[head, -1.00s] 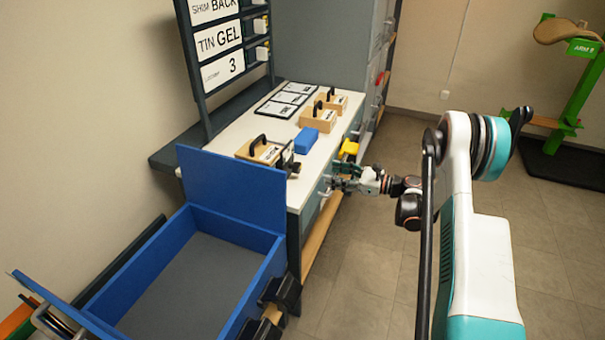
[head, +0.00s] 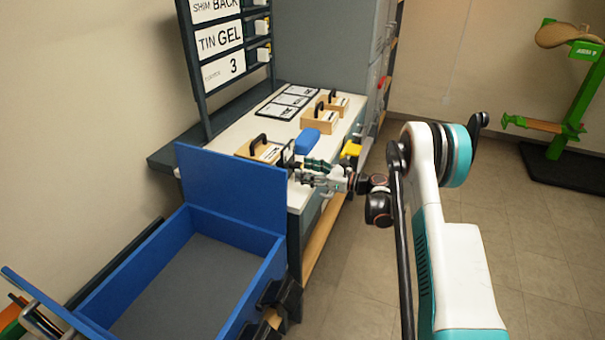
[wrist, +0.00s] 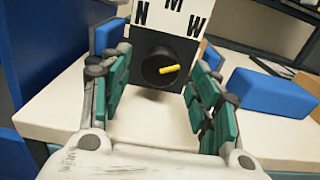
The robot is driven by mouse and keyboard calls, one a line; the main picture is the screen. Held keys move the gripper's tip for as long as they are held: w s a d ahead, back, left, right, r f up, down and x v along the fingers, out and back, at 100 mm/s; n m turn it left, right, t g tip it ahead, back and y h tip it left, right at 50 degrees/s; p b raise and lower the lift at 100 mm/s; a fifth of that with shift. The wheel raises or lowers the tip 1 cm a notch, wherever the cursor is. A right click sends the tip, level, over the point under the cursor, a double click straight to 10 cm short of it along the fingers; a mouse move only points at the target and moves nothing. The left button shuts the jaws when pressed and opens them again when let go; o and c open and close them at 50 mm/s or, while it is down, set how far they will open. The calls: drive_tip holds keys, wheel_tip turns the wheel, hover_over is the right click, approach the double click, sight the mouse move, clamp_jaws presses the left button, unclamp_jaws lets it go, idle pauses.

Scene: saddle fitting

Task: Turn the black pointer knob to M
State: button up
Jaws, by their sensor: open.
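The black knob (wrist: 158,66) with a yellow pointer bar (wrist: 170,70) faces me in the wrist view, on a dark panel. A white plate (wrist: 178,22) above it carries the letters N, M and W, left to right; its top is cut off. The pointer aims right and slightly up, not at M. My gripper (wrist: 160,78) is open, with green-padded fingers to the left and right of the knob. No contact with the knob shows. In the head view my gripper (head: 303,174) is at the bench's near end and largely hides the knob.
A blue block (wrist: 277,93) lies on the white bench top (wrist: 70,105), right of my gripper. In the head view, wooden boxes with black handles (head: 319,118) stand farther along. A large open blue bin (head: 190,262) is near the bench's left end.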

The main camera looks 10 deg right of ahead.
drive_tip(key=shift+x, duration=0.8)
drive_tip(key=shift+c, duration=0.5)
drive_tip(key=c, duration=1)
drive_tip(key=shift+o, duration=0.2)
drive_tip(key=n, duration=0.5)
drive_tip(key=shift+n, duration=0.4)
drive_tip(key=n, duration=0.5)
drive_tip(key=shift+n, duration=0.4)
